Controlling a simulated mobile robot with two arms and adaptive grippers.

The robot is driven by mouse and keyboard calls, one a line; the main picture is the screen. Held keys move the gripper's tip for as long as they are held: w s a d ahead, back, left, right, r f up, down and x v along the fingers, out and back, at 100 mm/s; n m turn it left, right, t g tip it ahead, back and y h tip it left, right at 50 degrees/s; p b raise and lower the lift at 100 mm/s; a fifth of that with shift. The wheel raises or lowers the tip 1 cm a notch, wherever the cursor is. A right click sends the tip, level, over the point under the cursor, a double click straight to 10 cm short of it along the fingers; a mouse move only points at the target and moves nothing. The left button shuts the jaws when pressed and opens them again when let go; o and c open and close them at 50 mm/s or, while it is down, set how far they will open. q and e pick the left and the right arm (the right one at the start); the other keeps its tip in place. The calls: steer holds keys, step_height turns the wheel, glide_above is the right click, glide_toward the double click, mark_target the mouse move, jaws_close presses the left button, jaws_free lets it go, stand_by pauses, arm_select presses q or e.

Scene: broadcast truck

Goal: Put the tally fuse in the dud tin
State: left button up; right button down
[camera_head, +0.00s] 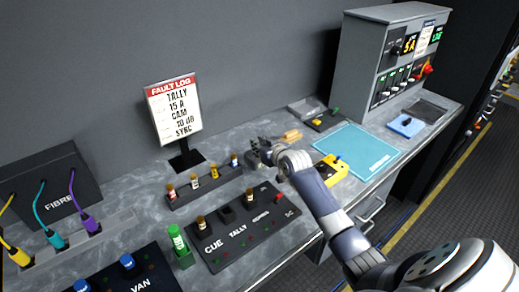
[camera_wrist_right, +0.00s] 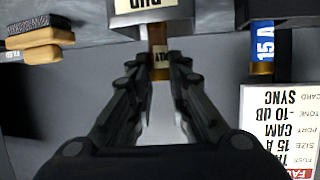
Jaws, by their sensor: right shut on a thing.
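My right gripper (camera_head: 258,152) is over the desk, just past the right end of the fuse rack (camera_head: 205,187). In the right wrist view its two fingers (camera_wrist_right: 160,72) are shut on a small brown fuse (camera_wrist_right: 160,66) with a partly hidden pale label. I take it as the tally fuse; its label cannot be read fully. A grey tin marked DUD (camera_wrist_right: 152,14) shows at the top of that view, right by the fuse's far end. Whether they touch is unclear. In the head view I cannot make out the tin near my gripper. My left gripper is not in view.
The fuse rack holds several fuses, one with a blue 15 A label (camera_wrist_right: 263,42). The fault log sign (camera_head: 174,110) stands behind it. The CUE/TALLY panel (camera_head: 240,228) lies in front. A teal mat (camera_head: 357,150) and yellow device (camera_head: 330,168) lie to the right.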

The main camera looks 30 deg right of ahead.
steer(key=shift+f, duration=1.05)
steer(key=shift+f, duration=0.1)
steer(key=c, duration=1.8)
jaws_free()
